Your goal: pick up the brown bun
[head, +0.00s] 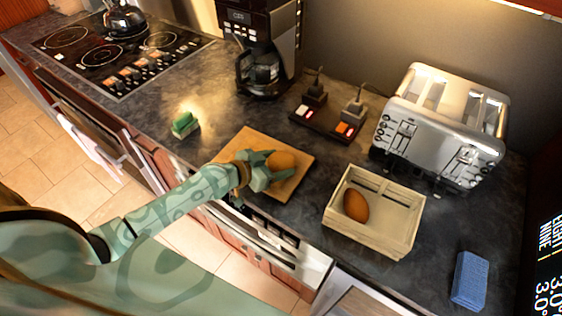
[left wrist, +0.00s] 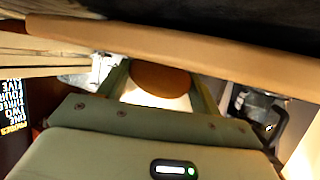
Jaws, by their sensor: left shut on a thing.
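A round brown bun (head: 283,159) is at the wooden cutting board (head: 289,189) on the dark counter. My left gripper (head: 268,168) reaches in over the board from the left and is shut on this bun. In the left wrist view the bun (left wrist: 158,78) shows between the two fingers, its lower part brightly lit. I cannot tell whether the bun still touches the board. Another brown, oval bun (head: 356,205) lies in the pale wooden crate (head: 398,242) to the right. My right gripper is not in view.
A chrome toaster (head: 440,125) stands behind the crate. A black coffee maker (head: 262,45) and a small dark device with red lights (head: 328,122) stand behind the board. An open drawer (head: 270,238) is below the counter.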

